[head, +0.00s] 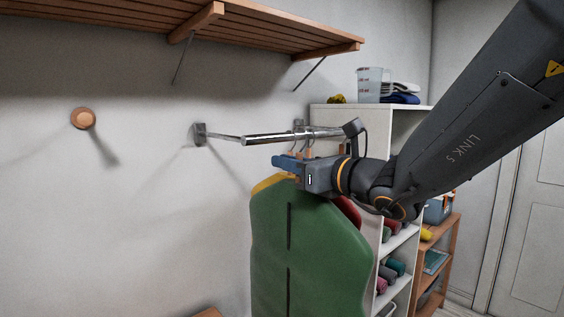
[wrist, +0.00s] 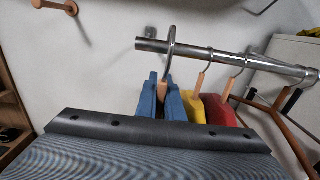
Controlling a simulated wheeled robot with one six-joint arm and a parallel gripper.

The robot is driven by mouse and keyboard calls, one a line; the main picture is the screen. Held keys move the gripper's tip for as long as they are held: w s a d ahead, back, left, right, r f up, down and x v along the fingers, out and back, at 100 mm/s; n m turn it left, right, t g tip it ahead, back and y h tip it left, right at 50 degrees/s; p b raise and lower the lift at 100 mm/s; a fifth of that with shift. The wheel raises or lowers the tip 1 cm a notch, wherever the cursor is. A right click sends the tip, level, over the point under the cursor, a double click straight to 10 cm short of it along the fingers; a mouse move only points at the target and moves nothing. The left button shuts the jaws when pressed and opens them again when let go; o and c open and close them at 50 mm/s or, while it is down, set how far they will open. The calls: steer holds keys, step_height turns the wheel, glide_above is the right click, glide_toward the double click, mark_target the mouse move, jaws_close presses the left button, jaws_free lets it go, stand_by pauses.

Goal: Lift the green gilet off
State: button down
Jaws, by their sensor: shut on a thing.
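The green gilet (head: 310,250) hangs upright below the chrome rail (head: 265,139) in the head view, with a dark line down its front. My gripper (head: 283,161) is just under the rail, above the gilet's shoulders. In the wrist view its blue fingers (wrist: 161,98) are shut on the wooden neck of a hanger (wrist: 162,91). That hanger's metal hook (wrist: 172,38) loops up around the rail near its free end, its top above the bar. I cannot tell whether hook and rail touch. The gilet's cloth is not visible in the wrist view.
A yellow garment (wrist: 192,107) and a red garment (wrist: 221,111) hang close beside the held hanger. A slatted wooden shelf (head: 270,25) is above the rail. A wooden peg (head: 83,118) is on the wall at left. White shelving (head: 330,112) stands behind. The wall area left of the gilet is clear.

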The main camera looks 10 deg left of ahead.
steer(key=shift+v, duration=1.65)
